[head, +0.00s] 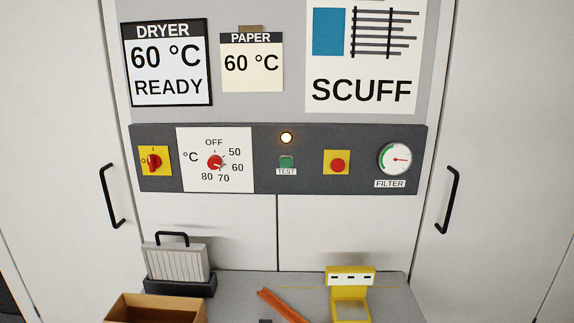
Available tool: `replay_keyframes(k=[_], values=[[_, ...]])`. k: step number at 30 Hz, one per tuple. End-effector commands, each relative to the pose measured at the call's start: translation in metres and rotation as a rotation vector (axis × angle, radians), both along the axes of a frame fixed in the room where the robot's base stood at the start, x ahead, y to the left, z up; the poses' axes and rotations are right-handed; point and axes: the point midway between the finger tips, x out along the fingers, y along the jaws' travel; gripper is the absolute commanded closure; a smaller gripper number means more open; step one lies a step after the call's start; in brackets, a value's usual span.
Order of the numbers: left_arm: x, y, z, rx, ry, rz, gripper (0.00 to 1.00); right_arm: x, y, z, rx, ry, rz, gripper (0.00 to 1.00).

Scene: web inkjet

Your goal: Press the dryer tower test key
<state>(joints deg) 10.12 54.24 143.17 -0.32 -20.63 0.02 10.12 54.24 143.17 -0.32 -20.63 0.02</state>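The dryer tower's dark control panel (266,184) runs across the middle of the head view. A round lamp (286,138) glows warm white just above the key. A sign (167,62) at upper left reads DRYER 60 °C READY. Neither of my grippers is in view, and nothing covers the key.
Beside the key are a temperature dial (215,162), a red rotary switch (153,161), a red button (337,164) and a filter gauge (396,158). Below, a shelf (235,286) holds a filter (177,262), a cardboard box (157,303), an orange strip (283,305) and a yellow holder (350,272).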

Motion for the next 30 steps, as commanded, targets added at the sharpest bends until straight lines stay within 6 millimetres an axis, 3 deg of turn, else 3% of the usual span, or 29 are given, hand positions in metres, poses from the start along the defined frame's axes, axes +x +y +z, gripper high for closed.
replay_keyframes(k=[1,8,30], values=[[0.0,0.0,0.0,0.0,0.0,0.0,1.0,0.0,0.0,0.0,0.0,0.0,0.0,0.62],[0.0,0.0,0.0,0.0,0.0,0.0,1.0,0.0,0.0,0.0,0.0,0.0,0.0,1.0],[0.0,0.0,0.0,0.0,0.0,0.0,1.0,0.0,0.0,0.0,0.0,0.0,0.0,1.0]])
